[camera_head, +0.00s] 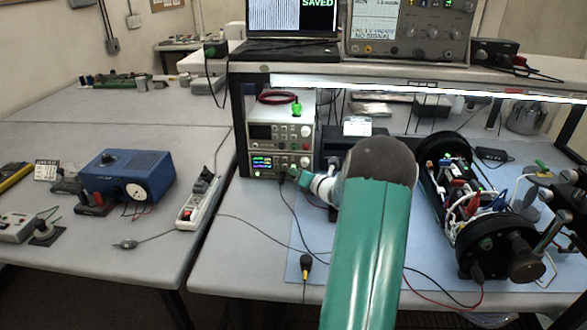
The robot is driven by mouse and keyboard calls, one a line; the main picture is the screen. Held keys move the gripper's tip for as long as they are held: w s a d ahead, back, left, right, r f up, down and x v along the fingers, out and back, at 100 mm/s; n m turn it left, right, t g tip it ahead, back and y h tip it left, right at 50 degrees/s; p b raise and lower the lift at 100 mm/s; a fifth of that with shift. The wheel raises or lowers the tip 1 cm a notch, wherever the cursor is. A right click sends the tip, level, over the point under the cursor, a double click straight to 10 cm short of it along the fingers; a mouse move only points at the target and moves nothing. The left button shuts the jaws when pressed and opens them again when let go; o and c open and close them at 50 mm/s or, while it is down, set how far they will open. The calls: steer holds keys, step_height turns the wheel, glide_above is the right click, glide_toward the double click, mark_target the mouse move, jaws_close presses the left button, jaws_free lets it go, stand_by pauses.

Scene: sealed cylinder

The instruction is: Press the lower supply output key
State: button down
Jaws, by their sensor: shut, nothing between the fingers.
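Two bench power supplies are stacked under the shelf at the left end of the right bench. The upper supply (263,131) has a dark display. The lower supply (262,163) has a lit display with coloured readouts and small knobs at its right side. My gripper (295,174) is shut and empty, at the lower right front of the lower supply. I cannot tell whether it touches the panel. The output key is too small to make out, and my gripper may cover part of that corner. My green arm fills the middle foreground.
An opened black cylinder (478,225) with wired boards lies on the blue mat (310,275) at right. Dark cables run over the mat below my gripper. A laptop (290,30) and an oscilloscope (405,30) stand on the shelf. A blue box (125,175) sits on the left bench.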

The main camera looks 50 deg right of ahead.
steer(key=shift+s+a, duration=0.1)
steer(key=shift+a, duration=0.1)
steer(key=shift+s+a, duration=0.8)
steer(key=shift+a, duration=0.2)
steer(key=shift+s+a, duration=0.8)
steer(key=shift+a, duration=0.15)
